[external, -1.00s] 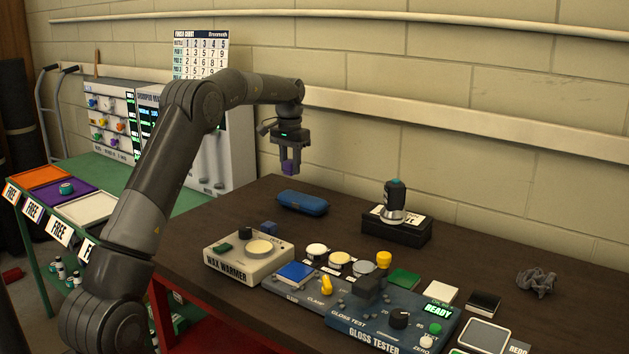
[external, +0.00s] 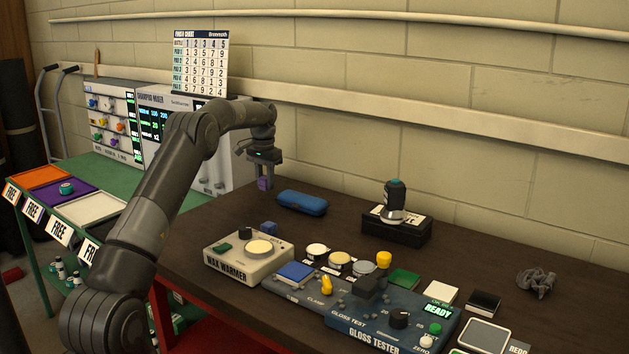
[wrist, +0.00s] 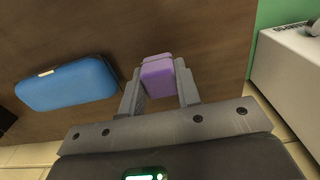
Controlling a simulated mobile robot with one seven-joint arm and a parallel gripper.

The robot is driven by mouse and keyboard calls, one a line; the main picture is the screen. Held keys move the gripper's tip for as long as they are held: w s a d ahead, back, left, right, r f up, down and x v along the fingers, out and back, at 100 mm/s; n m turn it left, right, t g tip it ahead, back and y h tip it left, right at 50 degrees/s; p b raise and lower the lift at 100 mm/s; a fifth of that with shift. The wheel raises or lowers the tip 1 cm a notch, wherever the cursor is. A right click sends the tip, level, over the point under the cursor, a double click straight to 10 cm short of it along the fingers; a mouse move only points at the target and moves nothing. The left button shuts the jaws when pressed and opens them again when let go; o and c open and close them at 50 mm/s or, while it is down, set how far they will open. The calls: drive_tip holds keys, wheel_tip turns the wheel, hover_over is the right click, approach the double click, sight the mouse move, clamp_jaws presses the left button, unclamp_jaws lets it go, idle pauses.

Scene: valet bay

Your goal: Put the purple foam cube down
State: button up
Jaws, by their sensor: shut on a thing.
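The purple foam cube (wrist: 158,78) is between the two fingers of my gripper (wrist: 160,88) in the wrist view. In the external view my gripper (external: 264,183) is shut on the cube (external: 264,184) and points down. It hangs near the back left of the dark table (external: 340,228), to the left of a blue case. The cube appears to be above the tabletop, but the exact gap is hard to tell.
The blue case (external: 302,202) lies right of my gripper. A wax warmer (external: 248,255), a small blue cube (external: 269,228) and a gloss tester (external: 375,325) stand nearer the front. A green bench (external: 130,175) with trays is at left.

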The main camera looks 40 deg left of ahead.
sight(265, 177)
drive_tip(key=shift+f, duration=1.2)
drive_tip(key=shift+f, duration=0.15)
drive_tip(key=o, duration=0.9)
drive_tip(key=shift+o, duration=0.2)
wheel_tip(265, 177, up, 12)
drive_tip(key=shift+r, duration=0.1)
drive_tip(key=shift+r, duration=0.1)
